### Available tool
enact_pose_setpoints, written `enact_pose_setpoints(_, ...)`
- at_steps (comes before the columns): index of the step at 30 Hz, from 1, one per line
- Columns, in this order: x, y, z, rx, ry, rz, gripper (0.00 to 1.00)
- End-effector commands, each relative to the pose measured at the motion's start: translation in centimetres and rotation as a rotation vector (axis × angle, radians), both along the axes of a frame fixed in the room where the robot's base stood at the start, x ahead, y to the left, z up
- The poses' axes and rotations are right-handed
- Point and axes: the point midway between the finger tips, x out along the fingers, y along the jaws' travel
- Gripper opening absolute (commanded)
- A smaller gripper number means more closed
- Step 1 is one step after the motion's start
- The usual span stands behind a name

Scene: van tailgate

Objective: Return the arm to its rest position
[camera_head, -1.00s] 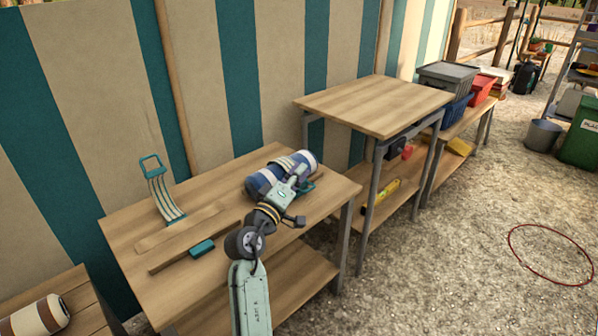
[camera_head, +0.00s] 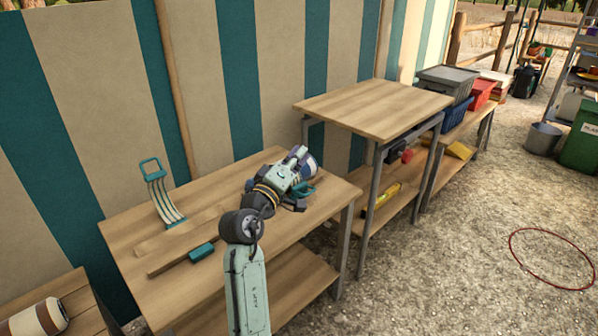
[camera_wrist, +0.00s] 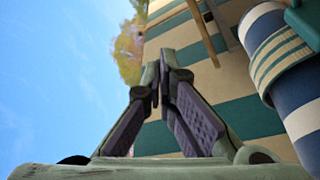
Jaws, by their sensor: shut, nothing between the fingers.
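My gripper (camera_head: 298,153) is above the wooden bench, at the upper end of my arm, in front of the blue-and-white striped roll (camera_head: 312,167). In the wrist view my gripper (camera_wrist: 163,75) has its two dark-padded fingers together with nothing between them, pointing toward the striped wall and sky. The roll (camera_wrist: 293,105) shows at the right of that view with a striped strap around it, apart from the fingers. In the head view my arm hides most of the roll.
The bench (camera_head: 125,233) also bears a striped strap with a teal handle (camera_head: 160,190) and a teal block (camera_head: 202,251). A taller wooden table (camera_head: 375,105) stands to the right. The striped wall (camera_head: 100,90) is close behind. Another brown-and-white roll (camera_head: 38,318) lies at lower left.

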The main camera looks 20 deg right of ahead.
Motion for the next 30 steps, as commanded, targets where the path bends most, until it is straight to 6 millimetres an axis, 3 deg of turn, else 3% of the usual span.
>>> enact_pose_setpoints(6,0.0,0.0,3.2,-0.001,-0.002,-0.001,0.0)
enact_pose_setpoints(13,0.1,0.1,3.9,0.0,-0.001,0.002,0.0)
enact_pose_setpoints(17,0.9,2.4,5.3,-0.002,-0.037,0.063,0.0)
enact_pose_setpoints(20,2.4,7.1,7.7,0.001,-0.11,0.184,0.0)
enact_pose_setpoints(24,3.8,16.5,12.3,0.021,-0.251,0.424,0.0)
enact_pose_setpoints(30,2.2,30.4,19.0,0.083,-0.457,0.787,0.0)
